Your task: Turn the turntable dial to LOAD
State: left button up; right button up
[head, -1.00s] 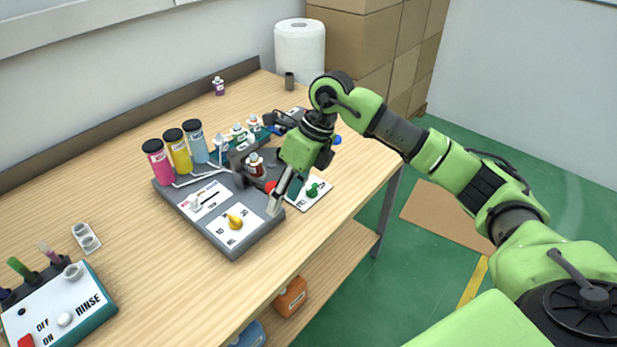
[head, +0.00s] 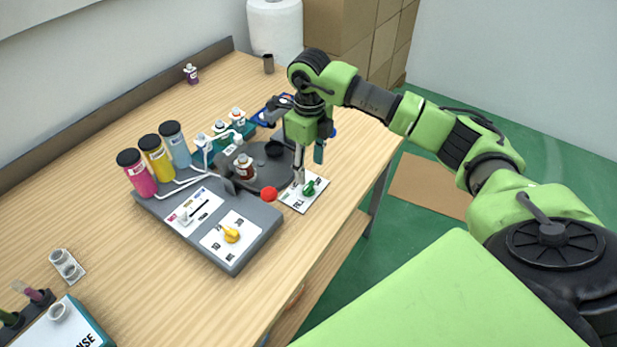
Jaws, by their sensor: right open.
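The green dial (head: 308,188) sits on a small white plate (head: 291,199) at the front right of the grey filling station (head: 262,232). The plate's lettering is small, one word looks like FILL, and I cannot tell where the dial points. My right gripper (head: 308,165) is open, pointing down just above the green dial. One finger comes down close to the dial's left side; I cannot tell whether it touches. The dark turntable (head: 270,172) lies behind, partly hidden by the gripper, with a dark red bottle (head: 245,167) at its left. My left gripper is not in view.
A red button (head: 269,194) is just left of the plate. A yellow dial (head: 231,235) is on the station's front. Pink, yellow and blue cylinders (head: 156,160) stand at its back left. Bare wood lies in front; the table edge is close on the right.

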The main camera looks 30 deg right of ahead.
aim_at(308, 185)
notch_tip(308, 185, down, 7)
jog(key=shift+w+r+p, duration=0.1)
jog(key=shift+r+p, duration=0.1)
jog(key=shift+p, duration=0.4)
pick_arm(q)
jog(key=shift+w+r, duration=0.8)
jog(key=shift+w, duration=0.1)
pick_arm(e)
jog(key=c, duration=1.1)
